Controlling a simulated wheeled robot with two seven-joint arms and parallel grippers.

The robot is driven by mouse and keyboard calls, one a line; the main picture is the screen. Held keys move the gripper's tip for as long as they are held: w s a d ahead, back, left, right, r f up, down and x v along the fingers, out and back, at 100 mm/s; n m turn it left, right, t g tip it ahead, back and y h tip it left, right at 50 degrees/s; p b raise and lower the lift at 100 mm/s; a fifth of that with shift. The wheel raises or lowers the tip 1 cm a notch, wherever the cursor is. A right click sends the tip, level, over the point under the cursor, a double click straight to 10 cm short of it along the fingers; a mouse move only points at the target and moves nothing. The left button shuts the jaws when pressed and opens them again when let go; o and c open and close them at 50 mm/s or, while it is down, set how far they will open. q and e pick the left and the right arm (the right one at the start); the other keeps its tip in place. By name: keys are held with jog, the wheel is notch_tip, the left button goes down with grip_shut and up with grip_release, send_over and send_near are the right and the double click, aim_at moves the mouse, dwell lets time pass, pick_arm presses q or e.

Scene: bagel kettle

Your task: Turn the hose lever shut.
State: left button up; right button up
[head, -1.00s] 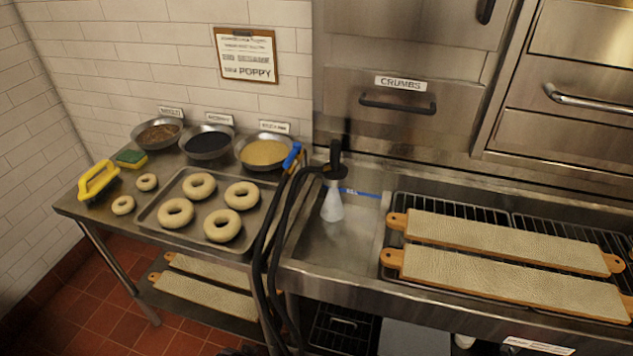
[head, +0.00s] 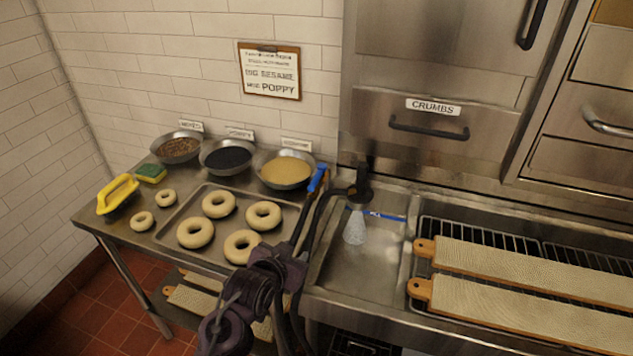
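The blue-handled hose lever (head: 318,178) stands tilted at the left edge of the sink, beside the black hoses (head: 323,218). The black spray head (head: 360,190) hangs over the sink basin (head: 345,270), and a pale cone of water (head: 354,228) comes out of it downward. My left gripper (head: 290,252) is at the end of a dark arm that rises from the bottom, below the blue handle and in front of the hoses and tray corner. Its fingers blend into the dark hoses, so their opening cannot be told. My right gripper is not in view.
Long boards (head: 520,272) lie on racks at the right. A crumbs drawer (head: 433,127) is above the sink.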

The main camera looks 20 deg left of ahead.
aim_at(310, 190)
pick_arm(q)
jog(key=w+r+t, duration=0.2)
jog(key=w, duration=0.1)
jog(key=w+r+t, duration=0.2)
jog(key=w, duration=0.1)
jog(key=w+r+t, duration=0.1)
jog(key=w+r, duration=0.1)
jog(key=w, duration=0.1)
jog(key=shift+w+a+r+t, duration=0.2)
jog(key=shift+a+r+t, duration=0.1)
jog(key=shift+t, duration=0.1)
jog(key=shift+w+r, duration=0.1)
jog(key=shift+w, duration=0.15)
jog(key=w+p, duration=0.2)
jog(key=w, duration=0.5)
jog(key=shift+d, duration=0.1)
grip_shut()
